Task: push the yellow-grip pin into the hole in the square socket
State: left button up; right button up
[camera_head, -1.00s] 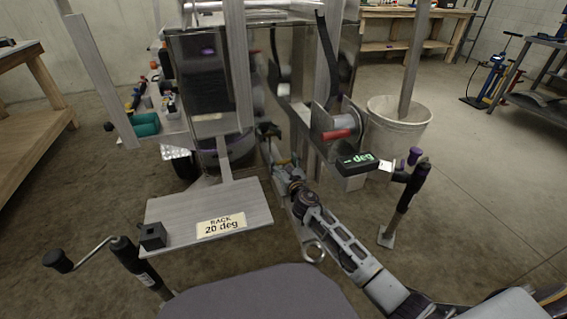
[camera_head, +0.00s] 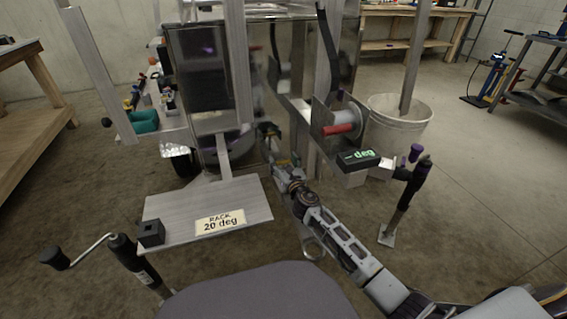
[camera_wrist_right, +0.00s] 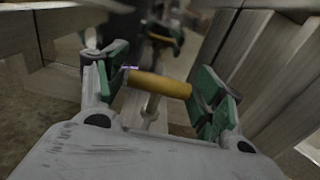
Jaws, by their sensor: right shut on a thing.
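The yellow-grip pin (camera_wrist_right: 160,84) shows in the right wrist view as a yellow bar lying across between the green finger pads, with a pale shaft below it. My right gripper (camera_wrist_right: 165,88) is shut on the yellow grip. In the head view my right gripper (camera_head: 268,132) reaches in low among the trailer's metal uprights, and the pin is too small to make out there. My left gripper is not in view.
Metal trailer parts stand close on both sides of my right gripper. The rack plate (camera_head: 185,208) labelled 20 deg is to its left. A winch with a red cylinder (camera_head: 339,130), a display box (camera_head: 358,158) and a white bucket (camera_head: 400,130) are to its right.

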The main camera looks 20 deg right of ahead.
jog(key=shift+f, duration=0.15)
jog(key=o, duration=1.1)
jog(key=shift+f, duration=0.1)
jog(key=shift+s, duration=0.2)
jog(key=shift+s+f, duration=0.15)
jog(key=shift+s, duration=1.9)
jog(key=shift+s+d, duration=0.15)
jog(key=shift+s, duration=2.9)
jog(key=shift+s+r, duration=0.3)
jog(key=shift+s, duration=0.4)
